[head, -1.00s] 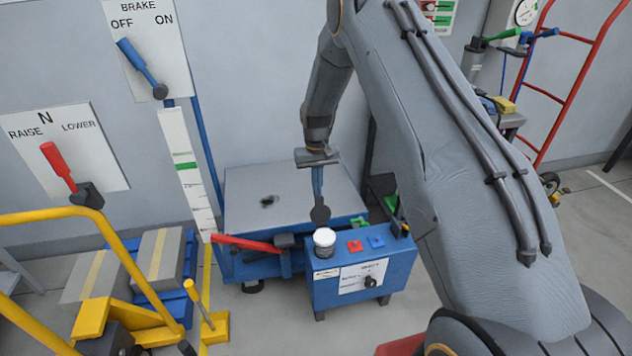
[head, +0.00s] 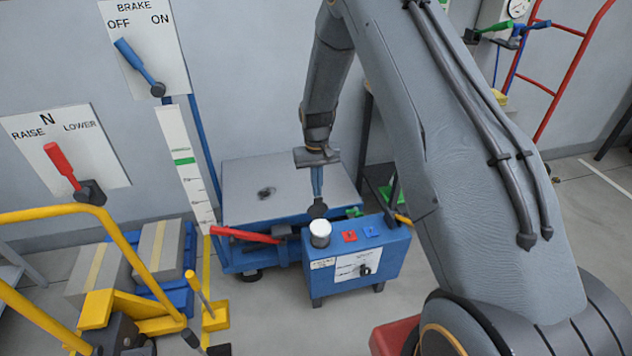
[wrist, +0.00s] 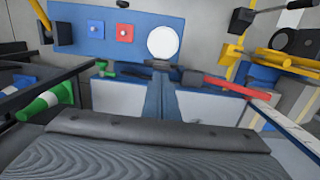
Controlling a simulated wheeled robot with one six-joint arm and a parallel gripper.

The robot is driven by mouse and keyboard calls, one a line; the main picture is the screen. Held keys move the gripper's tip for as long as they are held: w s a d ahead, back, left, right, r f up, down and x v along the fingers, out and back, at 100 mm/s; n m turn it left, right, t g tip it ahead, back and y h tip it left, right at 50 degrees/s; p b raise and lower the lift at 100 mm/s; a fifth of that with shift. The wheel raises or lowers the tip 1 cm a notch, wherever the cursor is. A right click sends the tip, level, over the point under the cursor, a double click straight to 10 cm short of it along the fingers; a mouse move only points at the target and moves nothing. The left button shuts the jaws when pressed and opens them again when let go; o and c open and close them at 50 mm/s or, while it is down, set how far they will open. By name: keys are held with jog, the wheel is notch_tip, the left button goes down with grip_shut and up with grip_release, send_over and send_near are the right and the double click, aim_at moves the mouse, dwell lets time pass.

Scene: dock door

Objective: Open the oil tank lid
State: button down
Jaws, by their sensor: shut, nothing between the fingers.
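The oil tank is a blue box (head: 332,286) on short legs, with a white label and a dark knob on its front. Its round white lid (head: 320,228) sits on a short neck at the top left corner. In the wrist view the lid (wrist: 162,42) is a plain white disc near the top middle. My gripper (head: 318,207) points down just behind the lid, apart from it as far as I can tell. In the wrist view its fingers (wrist: 162,66) are together and empty, just below the lid.
Red (head: 349,236) and blue (head: 371,232) fittings sit on the tank top, right of the lid. A lift table (head: 285,200) stands behind, with a red lever (head: 245,235) left of the tank. A yellow rail (head: 60,212) is at the left. Floor in front of the tank is clear.

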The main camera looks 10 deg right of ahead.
jog(key=shift+f, duration=0.1)
dwell(0.3)
jog(key=shift+w+b, duration=1.55)
jog(key=shift+w, duration=1.15)
jog(key=s+r, duration=0.5)
jog(key=r, duration=0.4)
jog(key=s+r+p, duration=0.1)
jog(key=s+r, duration=0.3)
jog(key=s, duration=0.6)
jog(key=s+r+p, duration=0.1)
jog(key=s+r, duration=0.3)
jog(key=s, duration=0.6)
jog(key=s+r+p, duration=0.1)
jog(key=s+r, duration=0.3)
jog(key=s, duration=0.6)
jog(key=shift+s+d+r+t, duration=0.25)
jog(key=shift+d+t, duration=0.05)
jog(key=shift+d, duration=0.1)
